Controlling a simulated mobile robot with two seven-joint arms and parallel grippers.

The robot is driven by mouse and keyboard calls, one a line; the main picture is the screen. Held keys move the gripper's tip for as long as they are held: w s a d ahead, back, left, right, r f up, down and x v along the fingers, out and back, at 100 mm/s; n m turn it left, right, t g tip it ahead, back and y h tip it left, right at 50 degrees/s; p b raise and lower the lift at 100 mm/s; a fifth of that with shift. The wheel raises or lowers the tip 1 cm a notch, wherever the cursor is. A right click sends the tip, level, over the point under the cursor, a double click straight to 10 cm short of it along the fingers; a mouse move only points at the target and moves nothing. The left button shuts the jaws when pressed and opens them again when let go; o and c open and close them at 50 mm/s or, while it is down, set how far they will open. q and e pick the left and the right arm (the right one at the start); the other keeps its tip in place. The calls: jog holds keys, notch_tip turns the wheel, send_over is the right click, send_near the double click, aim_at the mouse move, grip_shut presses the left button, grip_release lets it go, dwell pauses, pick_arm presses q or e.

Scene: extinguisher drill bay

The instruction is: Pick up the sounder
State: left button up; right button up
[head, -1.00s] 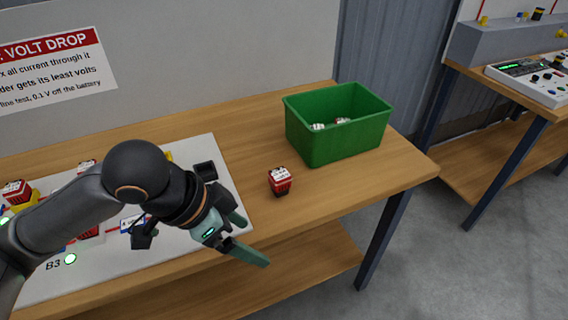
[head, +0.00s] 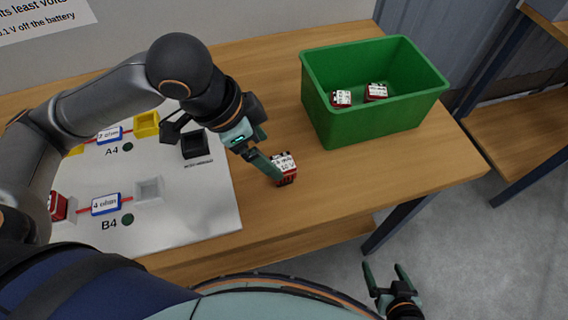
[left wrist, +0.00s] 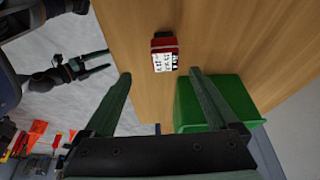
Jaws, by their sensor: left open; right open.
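The sounder (head: 286,168) is a small red block with a white printed top, standing on the wooden bench right of the white board. My left gripper (head: 270,158) is open and empty close beside it, with one finger overlapping the block's left side in the head view. In the left wrist view the sounder (left wrist: 164,52) lies ahead of the spread fingertips (left wrist: 160,74), roughly between their lines, not gripped. Whether a finger touches it I cannot tell. My right gripper (head: 388,278) is open and empty beyond the bench's front edge, low in the head view.
A green bin (head: 370,122) stands behind and right of the sounder, with two similar red blocks (head: 376,92) inside. The white board (head: 190,215) with sockets and labels lies to the left. Bare bench (head: 400,170) lies right of the sounder.

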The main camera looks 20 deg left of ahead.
aim_at(281, 162)
pick_arm(q)
jog(key=x, duration=0.3)
jog(key=b+x, duration=0.1)
jog(key=x, duration=0.4)
jog(key=shift+w+f, duration=0.3)
jog(key=shift+w, duration=0.15)
grip_shut()
